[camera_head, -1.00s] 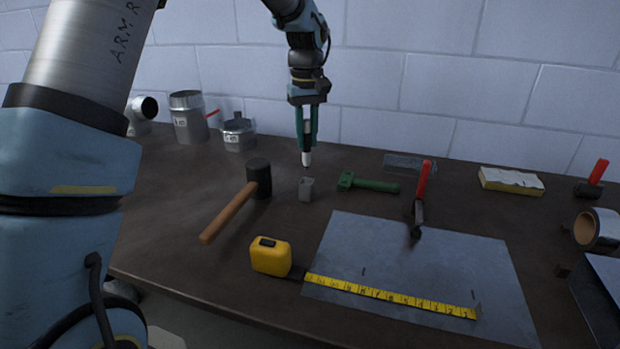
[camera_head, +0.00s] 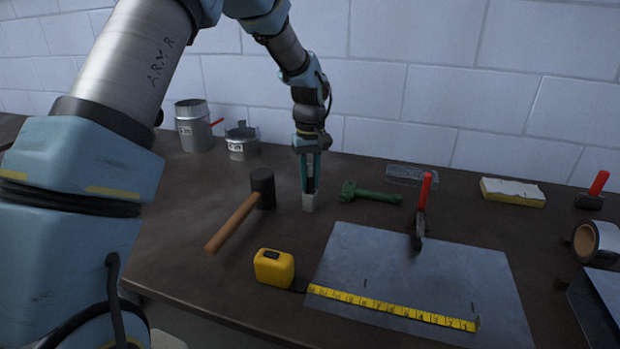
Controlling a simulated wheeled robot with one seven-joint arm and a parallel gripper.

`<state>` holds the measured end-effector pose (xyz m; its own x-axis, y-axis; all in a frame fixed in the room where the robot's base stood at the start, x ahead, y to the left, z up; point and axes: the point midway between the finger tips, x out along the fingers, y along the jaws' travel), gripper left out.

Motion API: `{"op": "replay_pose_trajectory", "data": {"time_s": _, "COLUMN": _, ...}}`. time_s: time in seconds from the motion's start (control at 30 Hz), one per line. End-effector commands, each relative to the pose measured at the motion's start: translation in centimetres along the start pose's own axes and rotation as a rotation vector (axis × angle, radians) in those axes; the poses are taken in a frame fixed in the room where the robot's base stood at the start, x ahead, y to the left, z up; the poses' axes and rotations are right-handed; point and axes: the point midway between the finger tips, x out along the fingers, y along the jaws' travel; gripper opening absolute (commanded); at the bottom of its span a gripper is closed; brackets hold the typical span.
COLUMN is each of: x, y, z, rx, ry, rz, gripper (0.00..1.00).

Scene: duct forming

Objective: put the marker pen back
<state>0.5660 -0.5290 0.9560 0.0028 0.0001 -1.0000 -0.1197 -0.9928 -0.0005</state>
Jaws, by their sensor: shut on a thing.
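My gripper (camera_head: 310,185) points down at the middle of the bench, just above a small grey block-like holder (camera_head: 310,203). It is shut on the marker pen (camera_head: 310,178), a dark and pale upright shape between the teal fingers. The pen's lower end meets the holder's top and its tip is hidden there. I cannot tell how deep it sits in the holder.
A black-headed mallet (camera_head: 262,187) lies close on the left and a green tool (camera_head: 370,193) close on the right. A yellow tape measure (camera_head: 274,267) stretches across a metal sheet (camera_head: 440,280) in front.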

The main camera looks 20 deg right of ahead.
Motion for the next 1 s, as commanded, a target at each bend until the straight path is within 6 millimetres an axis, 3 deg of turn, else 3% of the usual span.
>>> {"op": "replay_pose_trajectory", "data": {"time_s": 0.03, "x": 0.1, "y": 0.0, "z": 0.0, "rx": 0.0, "ry": 0.0, "rz": 0.0, "gripper": 0.28}}
{"op": "replay_pose_trajectory", "data": {"time_s": 0.27, "x": 0.0, "y": 0.0, "z": 0.0, "rx": 0.0, "ry": 0.0, "rz": 0.0, "gripper": 0.54}}
{"op": "replay_pose_trajectory", "data": {"time_s": 0.63, "x": -0.7, "y": 0.0, "z": -0.1, "rx": 0.0, "ry": 0.002, "rz": 0.001, "gripper": 0.55}}
{"op": "replay_pose_trajectory", "data": {"time_s": 0.77, "x": -2.6, "y": 0.1, "z": -0.1, "rx": -0.001, "ry": 0.004, "rz": 0.003, "gripper": 0.55}}
{"op": "replay_pose_trajectory", "data": {"time_s": 1.0, "x": -7.7, "y": 0.1, "z": -0.1, "rx": 0.0, "ry": 0.003, "rz": 0.003, "gripper": 0.55}}
